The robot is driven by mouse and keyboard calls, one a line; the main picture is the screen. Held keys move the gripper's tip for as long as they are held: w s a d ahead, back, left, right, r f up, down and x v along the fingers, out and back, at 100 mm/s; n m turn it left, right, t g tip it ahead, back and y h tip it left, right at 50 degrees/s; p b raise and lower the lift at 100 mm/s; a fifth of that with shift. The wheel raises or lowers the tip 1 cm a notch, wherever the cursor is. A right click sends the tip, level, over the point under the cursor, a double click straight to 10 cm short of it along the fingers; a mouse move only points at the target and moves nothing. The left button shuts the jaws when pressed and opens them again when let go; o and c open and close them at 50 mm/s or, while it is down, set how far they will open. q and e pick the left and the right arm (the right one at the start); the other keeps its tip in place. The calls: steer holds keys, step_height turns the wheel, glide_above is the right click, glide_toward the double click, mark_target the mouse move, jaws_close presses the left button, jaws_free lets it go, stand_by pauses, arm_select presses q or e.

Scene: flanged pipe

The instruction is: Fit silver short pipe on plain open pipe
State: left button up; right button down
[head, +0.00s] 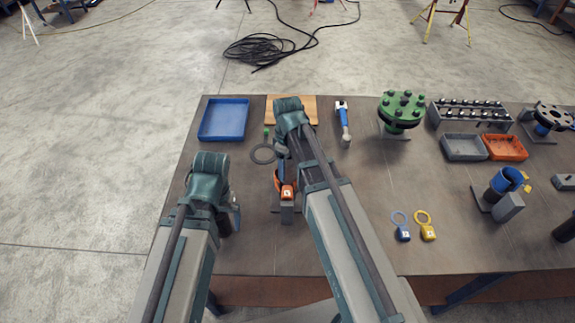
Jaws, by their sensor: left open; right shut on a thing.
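My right gripper (281,154) hangs below its green wrist, left of its forearm, near the middle of the table. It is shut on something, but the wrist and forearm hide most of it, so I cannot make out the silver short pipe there. Just below it in the picture is an orange part (286,190) above a grey block (287,213); whether they touch the gripper is unclear. My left gripper (232,212) is open beside its wrist, at the table's left side. I cannot tell for certain which piece is the plain open pipe.
A blue tray (224,120) and a dark ring (263,154) lie at the left. A green flange (402,110), bolt rack (470,113), grey tray (465,148), orange tray (504,148) and blue-banded pipe (506,180) stand right.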

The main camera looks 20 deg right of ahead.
stand_by(0.3)
jaws_free()
steer(key=shift+r, duration=0.1)
step_height(320, 180, up, 14)
steer(key=p, duration=1.4)
steer(key=shift+f, duration=0.2)
